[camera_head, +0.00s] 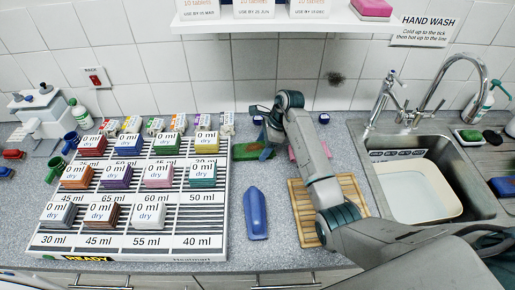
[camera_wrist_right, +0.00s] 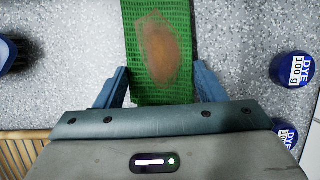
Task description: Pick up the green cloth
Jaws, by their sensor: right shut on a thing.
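The green cloth (camera_head: 250,151) lies on the grey counter just right of the drying rack in the head view. It has a woven grid and a brown stain, which shows clearly in the right wrist view (camera_wrist_right: 160,50). My right gripper (camera_wrist_right: 160,90) has its blue fingers at both side edges of the cloth and is shut on it. In the head view my right gripper (camera_head: 266,128) is at the cloth's right end, partly hidden by its own arm. I cannot tell whether the cloth is off the counter. My left gripper is not in view.
A white rack (camera_head: 215,235) with several coloured blocks stands left of the cloth. A blue tray-like object (camera_head: 256,213) and a wooden slatted board (camera_head: 306,228) lie nearer. Two dye pots (camera_wrist_right: 292,68) stand close right of the gripper in the wrist view. A sink (camera_head: 455,175) is at right.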

